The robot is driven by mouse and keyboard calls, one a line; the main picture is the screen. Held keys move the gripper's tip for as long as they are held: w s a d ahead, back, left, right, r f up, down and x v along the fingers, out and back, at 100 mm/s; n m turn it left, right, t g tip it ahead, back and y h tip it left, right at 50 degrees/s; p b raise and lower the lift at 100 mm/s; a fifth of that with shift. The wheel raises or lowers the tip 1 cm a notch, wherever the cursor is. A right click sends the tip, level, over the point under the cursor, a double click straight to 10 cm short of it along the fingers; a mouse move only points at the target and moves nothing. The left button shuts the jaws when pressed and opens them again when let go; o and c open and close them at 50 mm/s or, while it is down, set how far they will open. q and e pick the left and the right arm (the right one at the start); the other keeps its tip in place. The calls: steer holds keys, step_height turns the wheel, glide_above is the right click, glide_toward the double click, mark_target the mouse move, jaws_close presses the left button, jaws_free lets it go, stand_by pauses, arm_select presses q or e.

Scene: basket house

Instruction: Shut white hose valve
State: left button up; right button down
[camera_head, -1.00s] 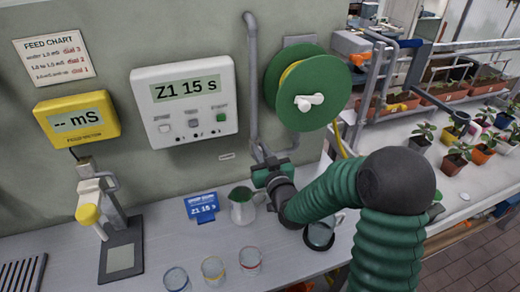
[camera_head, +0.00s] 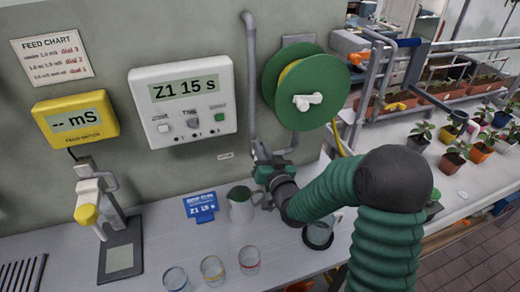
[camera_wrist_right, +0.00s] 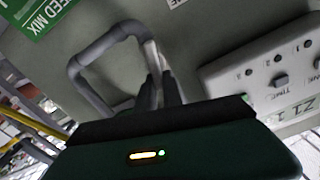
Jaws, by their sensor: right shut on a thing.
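My right gripper (camera_head: 262,153) reaches up to the lower end of the grey wall pipe (camera_head: 252,85), left of the green hose reel (camera_head: 280,95). In the wrist view its dark fingers (camera_wrist_right: 158,90) are shut on a narrow pale piece, which looks like the white hose valve's lever (camera_wrist_right: 151,57), beside a bent grey pipe (camera_wrist_right: 92,55). The valve is mostly hidden behind my gripper in the head view. The reel carries a white crank (camera_head: 308,102) at its centre. My left gripper is not in view.
A timer box (camera_head: 185,98) reading Z1 15 s and a yellow meter (camera_head: 77,120) hang on the wall. A jug (camera_head: 241,208), a blue label (camera_head: 201,207) and several glasses (camera_head: 212,270) stand on the bench (camera_head: 155,235) below. Potted plants (camera_head: 455,158) stand at right.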

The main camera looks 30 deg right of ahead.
steer(key=shift+s+d+f+m+p, duration=0.1)
steer(key=shift+d+f+m+p, duration=0.3)
steer(key=shift+m, duration=2.05)
steer(key=shift+s+d+f+m+p, duration=0.1)
steer(key=shift+d+f+m+p, duration=0.35)
steer(key=shift+m, duration=1.95)
steer(key=shift+s+d+f+m+p, duration=0.1)
steer(key=shift+f+m, duration=0.55)
steer(key=shift+m, duration=1.8)
steer(key=c, duration=1.6)
jaws_free()
steer(key=shift+w, duration=0.1)
steer(key=shift+o, duration=0.6)
steer(key=shift+w, duration=0.1)
